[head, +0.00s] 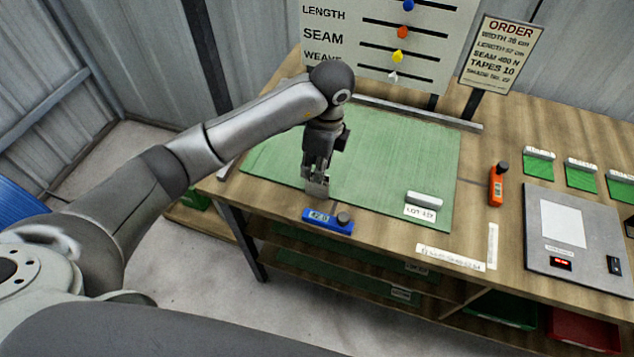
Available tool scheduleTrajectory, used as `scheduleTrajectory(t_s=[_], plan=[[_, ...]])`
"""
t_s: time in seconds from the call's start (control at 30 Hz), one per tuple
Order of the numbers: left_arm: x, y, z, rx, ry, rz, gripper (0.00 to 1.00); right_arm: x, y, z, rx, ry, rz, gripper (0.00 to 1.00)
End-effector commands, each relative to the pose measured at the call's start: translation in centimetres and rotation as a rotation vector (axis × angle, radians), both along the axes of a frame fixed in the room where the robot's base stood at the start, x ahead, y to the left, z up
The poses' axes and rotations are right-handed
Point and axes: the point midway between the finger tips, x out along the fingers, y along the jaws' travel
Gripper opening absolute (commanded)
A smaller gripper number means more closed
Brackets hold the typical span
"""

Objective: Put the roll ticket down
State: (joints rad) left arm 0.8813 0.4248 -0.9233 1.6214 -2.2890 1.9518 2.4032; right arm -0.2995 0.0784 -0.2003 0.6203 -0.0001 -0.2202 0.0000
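My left gripper (317,178) points down over the front left part of the green mat (385,160), just behind a blue device with a small display (327,220). A small light-grey piece shows at its fingertips; I cannot tell whether it is a held ticket or part of the fingers, nor whether the fingers are open or shut. A white card marked LOT (419,212) lies at the mat's front right, with a pale bar (425,199) at its back edge. I cannot tell if this card is the roll ticket. My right gripper is not in view.
An orange handheld device (497,186) lies right of the mat. A grey scale-like plate (563,222) and several green swatches (581,176) are farther right. White rulers (450,257) lie at the front edge. A setting board (385,45) and order sign (502,55) stand behind. The mat's middle is clear.

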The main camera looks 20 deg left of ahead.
Motion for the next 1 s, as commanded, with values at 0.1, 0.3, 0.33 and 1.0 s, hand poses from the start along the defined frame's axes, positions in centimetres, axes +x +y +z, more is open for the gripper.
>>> scheduleTrajectory(t_s=[0.1, 0.3, 0.33, 1.0], plan=[[-0.1, 0.0, -0.7, 0.000, 0.004, 0.000, 0.29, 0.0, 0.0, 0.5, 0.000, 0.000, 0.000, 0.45], [0.1, -0.3, -3.3, 0.000, 0.005, 0.000, 0.29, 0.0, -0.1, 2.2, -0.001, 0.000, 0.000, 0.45], [0.1, -0.2, -3.9, 0.000, 0.006, 0.000, 0.29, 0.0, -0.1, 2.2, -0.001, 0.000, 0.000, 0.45], [0.2, 0.0, -5.6, -0.002, 0.000, -0.003, 0.00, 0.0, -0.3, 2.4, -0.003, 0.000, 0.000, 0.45]])
